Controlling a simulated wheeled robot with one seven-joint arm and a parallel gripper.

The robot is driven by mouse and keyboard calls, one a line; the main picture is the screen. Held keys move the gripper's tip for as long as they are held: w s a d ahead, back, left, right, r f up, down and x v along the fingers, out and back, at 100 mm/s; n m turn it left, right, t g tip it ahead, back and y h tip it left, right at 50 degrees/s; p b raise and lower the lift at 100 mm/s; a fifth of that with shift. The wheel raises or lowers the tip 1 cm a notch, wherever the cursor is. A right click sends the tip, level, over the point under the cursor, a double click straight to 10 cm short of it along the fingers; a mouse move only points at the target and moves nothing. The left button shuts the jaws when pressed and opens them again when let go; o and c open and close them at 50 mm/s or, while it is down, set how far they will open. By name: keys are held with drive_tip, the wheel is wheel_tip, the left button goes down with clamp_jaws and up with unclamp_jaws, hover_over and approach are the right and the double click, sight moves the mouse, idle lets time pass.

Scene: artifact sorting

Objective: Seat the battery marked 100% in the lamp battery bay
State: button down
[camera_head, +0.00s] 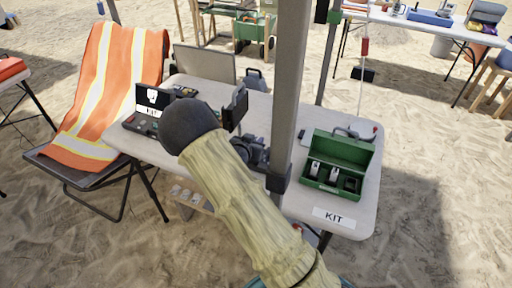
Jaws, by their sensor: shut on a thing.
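An open green case (337,167) stands on the right part of the table. Two pale-topped blocks, likely batteries (315,168), sit in its front slots, and the slot on the right looks dark and empty. Any charge markings are too small to read. My arm reaches up over the table from the lower right. Dark parts just past it may be my gripper, but I cannot make out its fingertips or anything held in it. I cannot pick out the lamp battery bay with certainty.
A grey post (292,75) crosses the view beside my arm. A chair with an orange vest (107,85) stands left.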

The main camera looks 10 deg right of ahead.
drive_tip(key=shift+s+a+r, duration=0.1)
drive_tip(key=shift+a, duration=0.05)
drive_tip(key=shift+f, duration=0.25)
wheel_tip(320, 180, down, 2)
drive_tip(key=shift+s+f, duration=0.3)
drive_tip(key=shift+f, duration=0.4)
drive_tip(key=c, duration=1.7)
unclamp_jaws()
drive_tip(key=o, duration=0.4)
drive_tip(key=shift+w+f, duration=0.15)
drive_tip(key=shift+w+r, duration=0.1)
drive_tip(key=shift+r, duration=0.1)
